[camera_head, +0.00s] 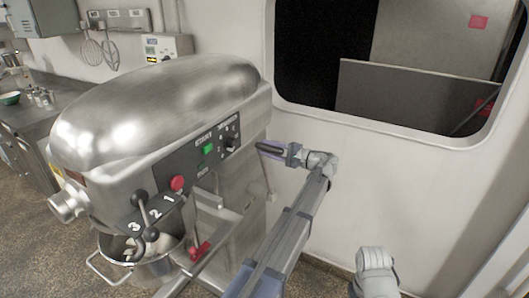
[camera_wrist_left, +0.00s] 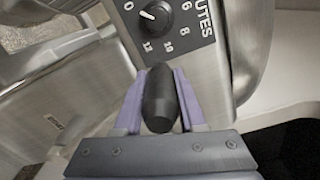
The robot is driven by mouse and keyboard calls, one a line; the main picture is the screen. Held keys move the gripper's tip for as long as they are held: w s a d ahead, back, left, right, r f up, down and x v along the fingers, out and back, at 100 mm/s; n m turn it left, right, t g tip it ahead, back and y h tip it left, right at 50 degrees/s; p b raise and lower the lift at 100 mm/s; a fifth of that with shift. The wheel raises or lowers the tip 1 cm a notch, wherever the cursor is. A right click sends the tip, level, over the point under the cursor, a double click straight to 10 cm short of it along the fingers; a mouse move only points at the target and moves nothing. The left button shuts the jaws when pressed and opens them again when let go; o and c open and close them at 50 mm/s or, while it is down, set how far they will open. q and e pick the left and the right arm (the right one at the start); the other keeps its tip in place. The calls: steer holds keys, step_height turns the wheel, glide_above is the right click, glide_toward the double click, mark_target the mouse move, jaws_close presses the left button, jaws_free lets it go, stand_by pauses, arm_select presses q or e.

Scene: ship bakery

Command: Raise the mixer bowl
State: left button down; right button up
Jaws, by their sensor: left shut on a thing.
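The large steel mixer (camera_head: 150,115) stands on the left in the head view. Its metal bowl (camera_head: 157,272), with a wire handle at its left, sits low beneath the mixer head. My left gripper (camera_head: 272,150) is at the mixer's right side, near the control panel. In the left wrist view, a black rounded lever grip (camera_wrist_left: 160,98) lies between its two purple fingers (camera_wrist_left: 160,103), which are shut on it. How the lever joins the mixer is not clear.
A control panel (camera_head: 208,157) with a green button, a red button (camera_head: 177,183) and a gear lever (camera_head: 140,198) are on the mixer's front. A wall with a window (camera_head: 400,70) stands close behind my left gripper. A steel counter (camera_head: 50,125) is at the far left.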

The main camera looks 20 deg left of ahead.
arm_select(q)
steer(key=shift+w+a+r, duration=0.1)
steer(key=shift+w+r, duration=0.1)
steer(key=shift+w, duration=0.25)
steer(key=c, duration=0.7)
jaws_free()
steer(key=shift+c, duration=0.2)
steer(key=shift+o, duration=1.2)
steer(key=shift+f, duration=0.1)
steer(key=shift+s+d, duration=0.1)
steer(key=shift+d, duration=0.1)
steer(key=d, duration=0.7)
steer(key=shift+s+d, duration=0.2)
steer(key=shift+d, duration=0.15)
